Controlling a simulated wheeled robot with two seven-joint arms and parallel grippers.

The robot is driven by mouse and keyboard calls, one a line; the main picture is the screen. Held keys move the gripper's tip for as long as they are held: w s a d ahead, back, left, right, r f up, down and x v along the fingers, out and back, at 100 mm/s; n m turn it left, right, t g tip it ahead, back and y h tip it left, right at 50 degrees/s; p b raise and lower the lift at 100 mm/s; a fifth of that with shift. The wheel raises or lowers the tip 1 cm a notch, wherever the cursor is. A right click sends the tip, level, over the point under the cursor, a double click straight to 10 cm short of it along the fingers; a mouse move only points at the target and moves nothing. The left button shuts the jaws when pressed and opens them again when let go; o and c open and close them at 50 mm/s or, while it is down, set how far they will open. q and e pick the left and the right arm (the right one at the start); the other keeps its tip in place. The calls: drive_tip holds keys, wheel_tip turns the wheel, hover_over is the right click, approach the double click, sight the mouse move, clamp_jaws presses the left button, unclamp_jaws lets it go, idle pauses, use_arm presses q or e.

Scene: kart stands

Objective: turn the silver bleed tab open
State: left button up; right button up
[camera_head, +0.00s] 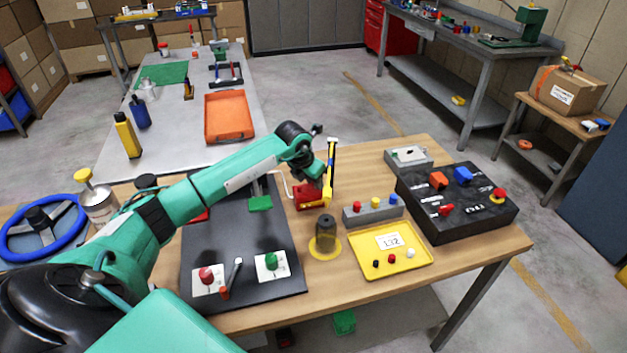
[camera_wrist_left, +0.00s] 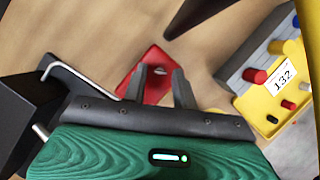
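A red block (camera_wrist_left: 152,88) lies on the wooden table, with a small silver piece (camera_wrist_left: 159,71) on its top that looks like the bleed tab. In the head view the red block (camera_head: 307,197) sits near the table's middle, partly hidden by my arm; the tab is too small to make out there. My left gripper (camera_wrist_left: 158,78) is over the block, its two fingers apart and pointing at it, one on either side of the silver piece. Nothing shows between the fingers. I cannot tell whether they touch anything. My right gripper is in neither view.
A yellow and black upright bar (camera_head: 331,165) stands close beside the gripper. A dark cylinder on a yellow disc (camera_head: 325,232) is in front. A yellow tray (camera_head: 405,262), a grey block with coloured buttons (camera_head: 372,213) and a black control panel (camera_head: 455,213) are to the right.

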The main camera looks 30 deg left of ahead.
use_arm(q)
drive_tip(key=shift+o, duration=0.5)
drive_tip(key=shift+s+r, duration=0.1)
drive_tip(key=shift+r, duration=0.1)
drive_tip(key=b+v, duration=0.3)
drive_tip(key=v, duration=1)
